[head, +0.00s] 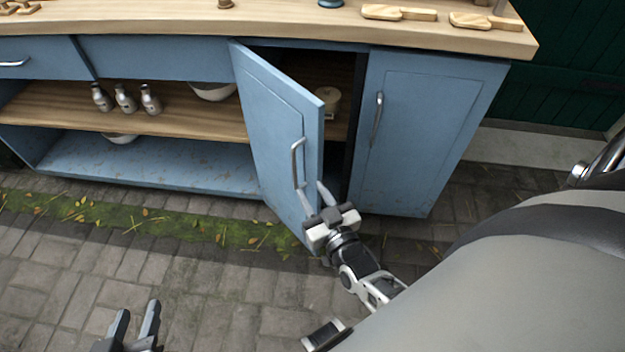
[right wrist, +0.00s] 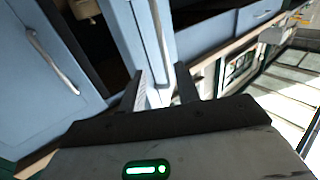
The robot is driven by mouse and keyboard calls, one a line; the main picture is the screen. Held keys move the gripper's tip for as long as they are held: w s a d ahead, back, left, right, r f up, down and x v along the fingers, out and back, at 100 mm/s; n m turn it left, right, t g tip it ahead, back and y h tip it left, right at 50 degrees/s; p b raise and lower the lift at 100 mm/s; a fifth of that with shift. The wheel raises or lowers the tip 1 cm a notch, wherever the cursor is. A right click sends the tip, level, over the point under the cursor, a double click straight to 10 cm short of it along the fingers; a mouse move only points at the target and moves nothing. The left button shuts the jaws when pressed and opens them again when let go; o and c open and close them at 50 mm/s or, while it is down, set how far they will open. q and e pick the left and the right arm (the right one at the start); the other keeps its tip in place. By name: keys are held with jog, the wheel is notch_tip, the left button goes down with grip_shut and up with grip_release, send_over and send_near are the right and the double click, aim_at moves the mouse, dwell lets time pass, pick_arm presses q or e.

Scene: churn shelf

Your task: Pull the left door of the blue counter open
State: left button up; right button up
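The blue counter (head: 155,57) stands across the head view. Its left door (head: 270,130) is swung partway out, showing the shelf inside. The door's silver handle (head: 298,162) faces left, and it also shows in the right wrist view (right wrist: 161,40). My right gripper (head: 316,193) is at the door's free edge, low by the handle's bottom end. Its fingers (right wrist: 164,88) are apart, one on each side of the door's edge and handle; I cannot tell whether they touch. My left gripper (head: 136,318) is open and empty, low over the paving, away from the counter.
The counter's right door (head: 425,125) is closed, with its own handle (head: 377,118). Several bottles (head: 125,98) and a bowl (head: 212,91) stand on the open shelf. Wooden boards (head: 398,13) lie on the worktop. The paving (head: 225,285) before the counter is clear.

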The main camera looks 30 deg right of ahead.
jog(key=shift+s+a+f, duration=0.25)
jog(key=shift+a+f, duration=0.05)
jog(key=shift+a, duration=0.2)
jog(key=shift+c, duration=0.9)
jog(key=shift+d, duration=0.15)
jog(key=c, duration=0.5)
jog(key=d+m+y, duration=0.1)
jog(key=d, duration=0.1)
jog(key=s+d+r+m+y, duration=0.1)
jog(key=d, duration=0.2)
jog(key=d+r+m+y, duration=0.1)
jog(key=d+m, duration=0.1)
jog(key=d, duration=0.1)
jog(key=shift+s+d+r+t+y, duration=0.25)
jog(key=shift+s+t+y, duration=0.05)
grip_shut()
jog(key=s+d+r+m+g+y, duration=0.2)
jog(key=d+r+m+y, duration=0.3)
jog(key=d+m, duration=0.25)
jog(key=w+a+b, duration=0.2)
jog(key=w+a, duration=0.5)
jog(key=w, duration=0.1)
jog(key=shift+w+r+m, duration=0.35)
jog(key=shift+w, duration=0.05)
